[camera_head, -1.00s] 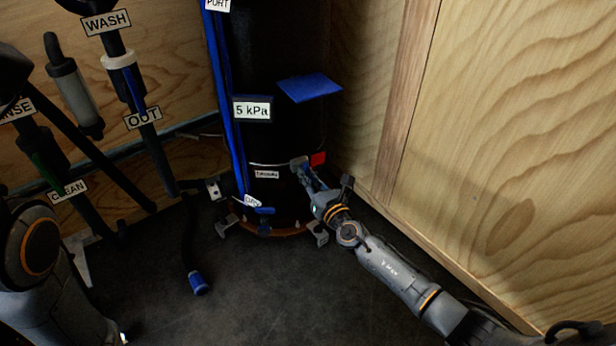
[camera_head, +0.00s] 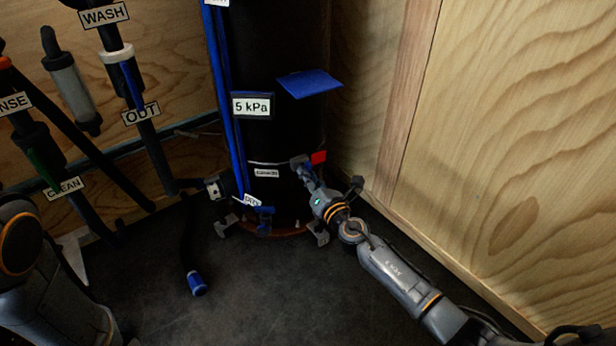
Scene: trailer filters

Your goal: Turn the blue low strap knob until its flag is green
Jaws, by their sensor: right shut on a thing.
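A red flag (camera_head: 319,157) shows on the lower right side of the black tank (camera_head: 275,130), next to a thin pale strap line. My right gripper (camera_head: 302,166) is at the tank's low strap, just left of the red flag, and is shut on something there. The blue low strap knob cannot be made out; the fingers appear to cover it. My left arm enters at the lower left, and its gripper is not in view.
A blue plate (camera_head: 309,84) juts from the tank above the gripper. A plywood wall (camera_head: 500,150) stands close on the right. Hoses and pipes with WASH, OUT and CLEAN labels fill the left. A blue-ended hose (camera_head: 197,285) lies on the dark floor, which is clear in front.

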